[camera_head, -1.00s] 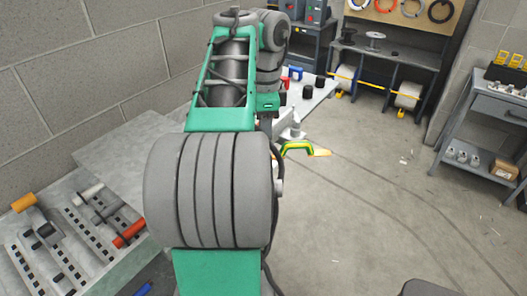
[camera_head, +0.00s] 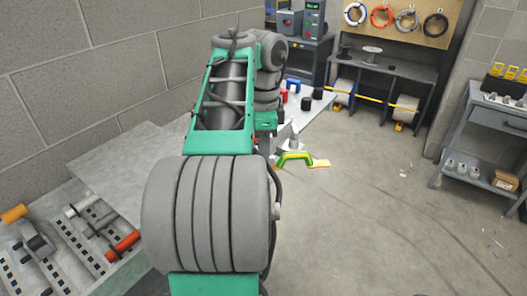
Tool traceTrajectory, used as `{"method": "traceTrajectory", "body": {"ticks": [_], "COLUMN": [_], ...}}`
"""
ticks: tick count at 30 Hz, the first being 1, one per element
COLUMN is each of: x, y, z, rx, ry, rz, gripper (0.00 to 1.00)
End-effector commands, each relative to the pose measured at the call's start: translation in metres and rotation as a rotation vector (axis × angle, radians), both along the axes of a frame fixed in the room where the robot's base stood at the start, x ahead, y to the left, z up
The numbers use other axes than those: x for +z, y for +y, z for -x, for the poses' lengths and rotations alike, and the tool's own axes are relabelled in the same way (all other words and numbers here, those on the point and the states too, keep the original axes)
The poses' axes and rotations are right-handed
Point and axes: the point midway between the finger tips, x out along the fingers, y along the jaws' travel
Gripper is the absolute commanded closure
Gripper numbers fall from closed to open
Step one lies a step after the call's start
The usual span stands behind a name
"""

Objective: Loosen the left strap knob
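My arm, green and grey, fills the middle of the view. No strap or strap knob can be made out for certain. On the left bench lie slotted rails with an orange cylinder (camera_head: 14,214), a white cylinder (camera_head: 82,205) and a red cylinder (camera_head: 122,245). I cannot tell whether any of these is a knob. My arm stands to the right of them, apart from them in the picture.
A grey table (camera_head: 312,108) with small red, blue and black items stands beyond my arm. A shelf unit (camera_head: 375,72) stands at the back, and a grey cart (camera_head: 490,118) at right.

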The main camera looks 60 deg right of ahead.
Motion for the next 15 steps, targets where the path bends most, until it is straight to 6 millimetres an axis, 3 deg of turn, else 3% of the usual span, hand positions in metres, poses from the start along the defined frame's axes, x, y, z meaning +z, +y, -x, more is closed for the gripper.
{"method": "traceTrajectory", "body": {"ticks": [15], "x": [-0.0005], "y": [0.0004], "z": [0.0001], "rx": [0.033], "ry": [0.0], "rz": [-0.002], "gripper": [1.0]}}
